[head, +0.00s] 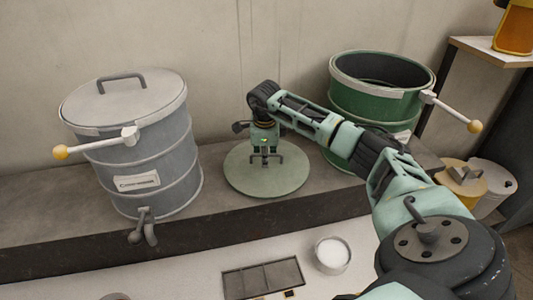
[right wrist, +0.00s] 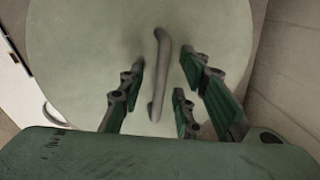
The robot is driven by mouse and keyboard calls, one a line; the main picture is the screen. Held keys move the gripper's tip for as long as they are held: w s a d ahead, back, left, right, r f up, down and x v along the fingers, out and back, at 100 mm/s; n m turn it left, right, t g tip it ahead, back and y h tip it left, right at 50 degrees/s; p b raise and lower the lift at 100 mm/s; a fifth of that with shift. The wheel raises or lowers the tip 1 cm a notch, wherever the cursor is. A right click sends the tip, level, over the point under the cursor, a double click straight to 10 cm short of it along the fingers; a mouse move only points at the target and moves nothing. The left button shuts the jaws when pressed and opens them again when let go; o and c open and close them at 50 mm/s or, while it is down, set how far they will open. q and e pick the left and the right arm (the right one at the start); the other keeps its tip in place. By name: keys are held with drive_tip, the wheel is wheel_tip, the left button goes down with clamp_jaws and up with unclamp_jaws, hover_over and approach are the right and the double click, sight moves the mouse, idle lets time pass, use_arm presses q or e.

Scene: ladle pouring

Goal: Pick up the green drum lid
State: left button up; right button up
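The green drum lid (head: 240,182) lies flat on the dark bench between the grey drum and the open green drum (head: 370,108). It also fills much of the right wrist view (right wrist: 75,55), with its bar handle (right wrist: 160,75) near the middle. My right gripper (head: 266,160) points down over the lid's handle. My left gripper is not in view.
A grey drum (head: 135,160) with a closed lid and a side lever stands at left. A white cup (head: 332,256) and a dark tray (head: 262,279) are on the light front surface. A yellow canister (head: 462,180) and a white one (head: 497,182) stand at right.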

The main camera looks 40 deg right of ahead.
drive_tip(key=shift+c, duration=0.4)
drive_tip(key=c, duration=0.4)
clamp_jaws()
drive_tip(key=shift+w+r, duration=0.1)
